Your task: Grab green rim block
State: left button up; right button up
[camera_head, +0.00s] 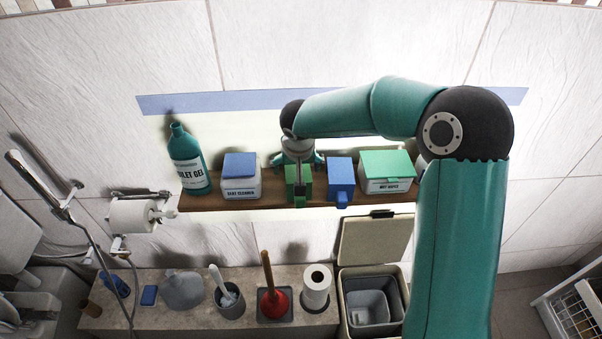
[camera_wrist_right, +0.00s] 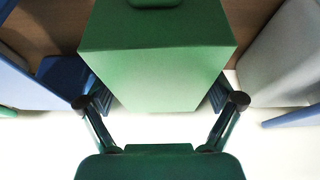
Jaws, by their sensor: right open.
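The green rim block (camera_head: 292,190) stands on the brown wall shelf (camera_head: 225,202), between a white box with a blue lid and a blue block. My right gripper (camera_head: 299,163) is at the block, coming from the wall side. In the right wrist view the green block (camera_wrist_right: 157,75) fills the middle, and the open fingers (camera_wrist_right: 160,102) stand on either side of its near end. A tight grip on it does not show. My left gripper is in neither view.
The blue block (camera_head: 341,182) and the seat cleaner box (camera_head: 240,178) stand close on either side. A green-lidded wet wipes box (camera_head: 387,170) and a teal toilet gel bottle (camera_head: 187,160) share the shelf. Below are a plunger (camera_head: 274,300) and an open bin (camera_head: 372,298).

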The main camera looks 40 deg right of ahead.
jog(key=c, duration=1.2)
jog(key=shift+r, duration=0.1)
jog(key=shift+c, duration=0.2)
